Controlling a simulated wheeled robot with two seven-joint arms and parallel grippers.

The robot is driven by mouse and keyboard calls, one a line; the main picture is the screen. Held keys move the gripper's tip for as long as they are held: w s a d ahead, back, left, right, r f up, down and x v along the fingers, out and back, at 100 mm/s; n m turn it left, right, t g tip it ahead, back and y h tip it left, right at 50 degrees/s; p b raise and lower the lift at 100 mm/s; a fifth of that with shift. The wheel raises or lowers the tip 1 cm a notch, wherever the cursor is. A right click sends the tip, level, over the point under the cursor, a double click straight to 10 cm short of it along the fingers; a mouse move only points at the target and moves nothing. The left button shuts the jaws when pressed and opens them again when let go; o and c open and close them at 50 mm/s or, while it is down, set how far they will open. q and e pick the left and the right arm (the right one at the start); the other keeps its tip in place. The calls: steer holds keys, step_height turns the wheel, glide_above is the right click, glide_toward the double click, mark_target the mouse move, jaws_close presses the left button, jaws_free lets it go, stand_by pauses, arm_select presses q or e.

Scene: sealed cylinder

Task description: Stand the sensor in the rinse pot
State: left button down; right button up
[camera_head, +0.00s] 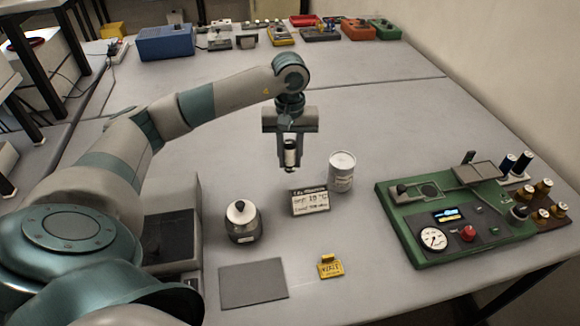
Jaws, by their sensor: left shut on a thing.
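My left gripper (290,166) points down above the middle of the table. It is shut on a small dark cylinder with a pale band (291,155), which looks like the sensor and hangs upright in the air. A white cylindrical pot with faint lettering (341,176) stands to the right of the gripper and may be the rinse pot; whether its top is open is hard to tell. A round metal pot with a black knob (243,226) stands lower left of the gripper. My right gripper is not in view.
A small lettered sign (311,202) stands below the gripper. A dark grey mat (253,284) and a yellow tag (331,267) lie nearer the front. A green instrument panel (464,238) and several spools (541,190) are at right. A blue box (166,43) stands far back.

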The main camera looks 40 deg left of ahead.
mark_target(290, 168)
arm_select(q)
steer(key=shift+f+p, duration=1)
steer(key=shift+f, duration=1)
steer(key=shift+f, duration=0.15)
steer(key=c, duration=1.5)
jaws_free()
steer(key=shift+o, duration=0.2)
